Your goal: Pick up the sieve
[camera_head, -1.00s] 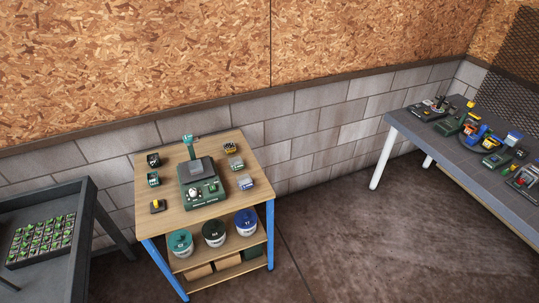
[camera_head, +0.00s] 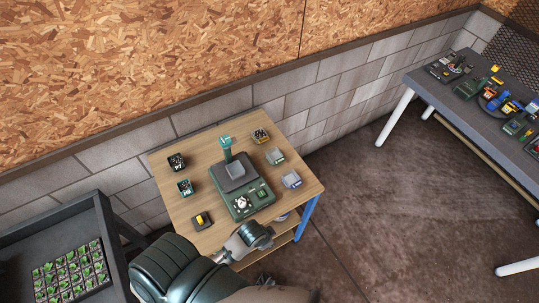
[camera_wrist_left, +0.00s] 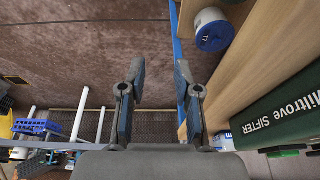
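The green sifter machine (camera_head: 243,200) stands on the wooden table, with a grey square piece (camera_head: 236,172) on top that looks like the sieve. In the left wrist view, the sifter's green side (camera_wrist_left: 285,112) with its "Miltrove SIFTER" lettering shows at the right. My left gripper (camera_wrist_left: 158,72) is open and empty, its fingers apart beside the table edge. In the head view my arm (camera_head: 248,240) reaches to the table's front edge, but its fingers cannot be made out. My right gripper is in neither current view.
Small labelled boxes (camera_head: 176,162) and a yellow-topped item (camera_head: 202,220) lie around the sifter on the wooden table (camera_head: 300,200). A blue-lidded bucket (camera_wrist_left: 213,34) is on the shelf below. A seedling tray (camera_head: 70,272) is at left; a grey bench (camera_head: 460,100) is at right.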

